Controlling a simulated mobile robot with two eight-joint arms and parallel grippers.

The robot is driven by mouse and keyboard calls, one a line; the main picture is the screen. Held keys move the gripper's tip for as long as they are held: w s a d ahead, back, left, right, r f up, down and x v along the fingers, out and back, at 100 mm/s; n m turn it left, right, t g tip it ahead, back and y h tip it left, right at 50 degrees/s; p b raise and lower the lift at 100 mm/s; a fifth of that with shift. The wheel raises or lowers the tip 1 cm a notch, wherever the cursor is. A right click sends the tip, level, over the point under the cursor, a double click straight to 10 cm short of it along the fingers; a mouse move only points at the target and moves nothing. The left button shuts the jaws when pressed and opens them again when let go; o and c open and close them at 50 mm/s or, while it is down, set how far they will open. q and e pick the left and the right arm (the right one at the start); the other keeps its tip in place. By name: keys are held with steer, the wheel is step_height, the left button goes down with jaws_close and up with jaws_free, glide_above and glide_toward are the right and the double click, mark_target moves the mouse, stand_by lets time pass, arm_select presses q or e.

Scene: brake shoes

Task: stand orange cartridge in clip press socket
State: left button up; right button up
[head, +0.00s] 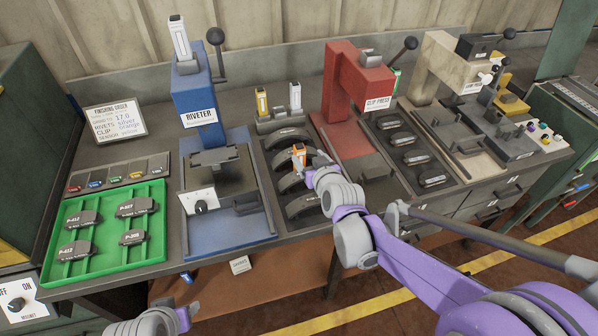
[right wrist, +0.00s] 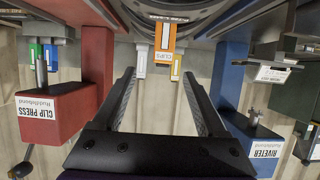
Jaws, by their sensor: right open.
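The orange cartridge (head: 299,153) shows just beyond my right gripper (head: 303,166), over the row of dark brake shoes.
A yellow cartridge (head: 262,101) and a white one (head: 295,97) stand in a rack behind. The blue riveter (head: 196,98) carries a white cartridge on top. Black knobbed levers rise beside the presses. A green tray (head: 105,266) with several labelled parts lies left.

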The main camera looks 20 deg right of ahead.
mark_target(303, 149)
steer(key=x, duration=0.5)
steer(key=shift+w, duration=0.25)
steer(key=shift+a+x, duration=0.15)
steer(key=shift+x, duration=1.25)
steer(key=shift+a+x, duration=0.1)
steer(key=shift+x, duration=1.35)
jaws_close()
